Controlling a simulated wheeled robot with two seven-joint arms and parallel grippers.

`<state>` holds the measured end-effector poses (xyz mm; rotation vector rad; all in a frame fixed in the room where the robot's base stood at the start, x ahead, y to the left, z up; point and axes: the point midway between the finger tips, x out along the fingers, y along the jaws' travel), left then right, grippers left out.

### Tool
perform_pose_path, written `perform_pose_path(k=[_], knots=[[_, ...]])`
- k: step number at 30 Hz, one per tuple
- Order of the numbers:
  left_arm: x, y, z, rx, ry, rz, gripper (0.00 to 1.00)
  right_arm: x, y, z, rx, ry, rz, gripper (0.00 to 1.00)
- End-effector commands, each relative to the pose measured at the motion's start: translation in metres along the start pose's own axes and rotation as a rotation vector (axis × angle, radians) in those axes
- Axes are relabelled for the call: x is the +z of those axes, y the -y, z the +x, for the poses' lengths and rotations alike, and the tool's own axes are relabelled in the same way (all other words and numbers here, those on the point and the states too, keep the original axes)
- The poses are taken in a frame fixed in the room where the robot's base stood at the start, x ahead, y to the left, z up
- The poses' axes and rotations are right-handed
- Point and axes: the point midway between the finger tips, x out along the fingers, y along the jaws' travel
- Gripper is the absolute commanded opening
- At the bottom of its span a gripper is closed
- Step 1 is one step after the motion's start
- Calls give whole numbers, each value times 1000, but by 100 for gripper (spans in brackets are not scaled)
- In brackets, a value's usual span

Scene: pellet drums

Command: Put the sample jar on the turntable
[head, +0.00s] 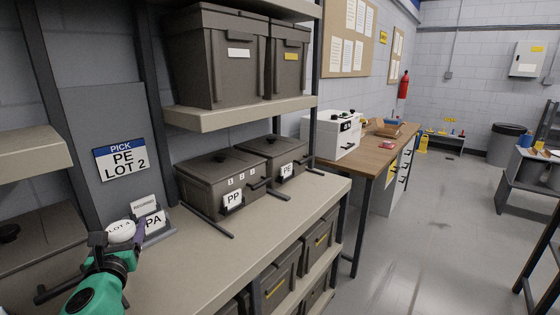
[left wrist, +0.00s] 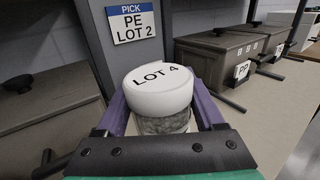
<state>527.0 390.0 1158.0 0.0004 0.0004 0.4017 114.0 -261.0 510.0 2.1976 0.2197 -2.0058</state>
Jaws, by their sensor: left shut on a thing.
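The sample jar (head: 120,230) has a white lid marked LOT 4 and stands upright between the purple fingers of my left gripper (head: 125,239). In the left wrist view the jar (left wrist: 160,98) has a clear body with greyish pellets inside, and the fingers are shut on its two sides. The gripper's dark palm hides the lower part of the jar. In the head view the jar is over the left part of the shelf, beside the PA card (head: 154,222). I cannot make out a turntable in either view. My right gripper is not in view.
A sign (head: 121,158) reads PICK PE LOT 2. Dark lidded bins marked PP (head: 218,180) and PE (head: 276,156) stand on the beige shelf (head: 235,235), whose front part is clear. A wooden bench (head: 376,146) with a white box (head: 333,136) stands beyond, with open floor to the right.

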Motion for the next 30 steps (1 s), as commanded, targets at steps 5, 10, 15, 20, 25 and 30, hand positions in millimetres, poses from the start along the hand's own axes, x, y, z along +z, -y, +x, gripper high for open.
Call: perform_pose_path(k=[5,10,15,20,25,30], knots=[[-80,31,-47,-24,-16,-1,0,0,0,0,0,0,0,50],[-148,77,-114,-149,-18,2,0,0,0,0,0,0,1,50],[-200,120,-186,-306,-14,1,0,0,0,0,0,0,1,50],[-220,140,-224,-389,-5,-1,0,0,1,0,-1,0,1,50],[-222,143,-230,-401,-2,-2,0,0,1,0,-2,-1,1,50],[-222,144,-230,-407,-1,2,0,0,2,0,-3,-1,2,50]])
